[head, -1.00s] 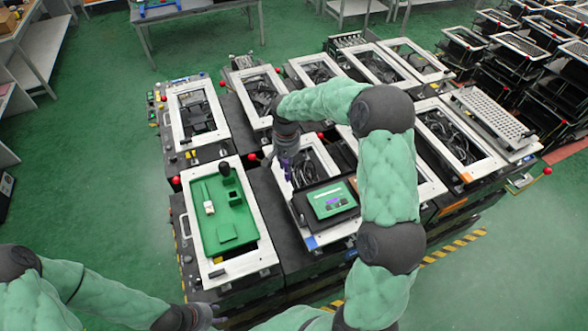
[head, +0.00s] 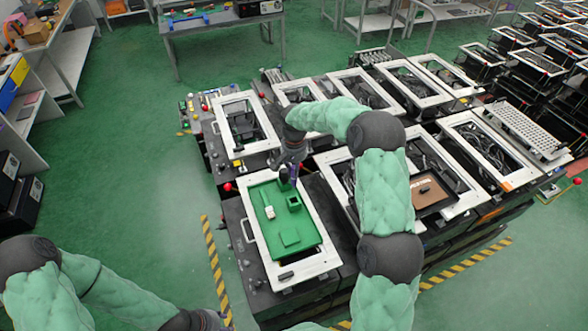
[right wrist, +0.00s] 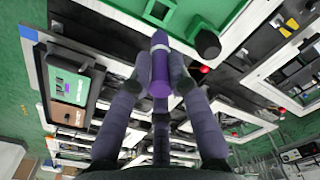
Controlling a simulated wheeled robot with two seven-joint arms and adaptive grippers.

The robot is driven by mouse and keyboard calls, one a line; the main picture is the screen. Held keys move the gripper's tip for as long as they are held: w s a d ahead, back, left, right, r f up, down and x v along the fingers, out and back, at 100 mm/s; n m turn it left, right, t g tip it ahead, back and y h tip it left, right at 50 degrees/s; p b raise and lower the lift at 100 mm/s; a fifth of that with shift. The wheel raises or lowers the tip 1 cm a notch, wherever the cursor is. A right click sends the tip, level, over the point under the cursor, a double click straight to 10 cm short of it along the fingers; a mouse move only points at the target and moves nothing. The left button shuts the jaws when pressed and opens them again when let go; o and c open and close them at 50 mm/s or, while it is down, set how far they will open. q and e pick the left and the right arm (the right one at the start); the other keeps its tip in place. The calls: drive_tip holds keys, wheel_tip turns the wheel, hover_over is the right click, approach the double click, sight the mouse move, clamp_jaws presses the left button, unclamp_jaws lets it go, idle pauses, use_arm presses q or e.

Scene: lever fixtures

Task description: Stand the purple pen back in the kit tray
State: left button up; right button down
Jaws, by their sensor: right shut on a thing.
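My right gripper (head: 291,168) hangs over the back part of the green kit tray (head: 270,235). In the right wrist view the gripper (right wrist: 160,80) is shut on the purple pen (right wrist: 159,88), which has a pale band. The pen (head: 293,173) looks roughly upright in the head view. Its lower end seems above the green square holder (head: 294,203); I cannot tell whether it touches. The holder (right wrist: 160,10) has a square opening in the wrist view. My left gripper (head: 208,321) is partly cut off at the bottom edge, its fingers unclear.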

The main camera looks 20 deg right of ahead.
sight(294, 180)
wheel_tip(294, 180, down, 2)
drive_tip(key=shift+a+f+b, duration=0.1)
drive_tip(key=shift+a+b, duration=0.05)
drive_tip(key=shift+b, duration=0.3)
drive_tip(key=shift+f+b, duration=0.75)
drive_tip(key=shift+f, duration=1)
wheel_tip(294, 180, down, 6)
drive_tip(key=b, duration=0.4)
drive_tip(key=c, duration=1.1)
unclamp_jaws()
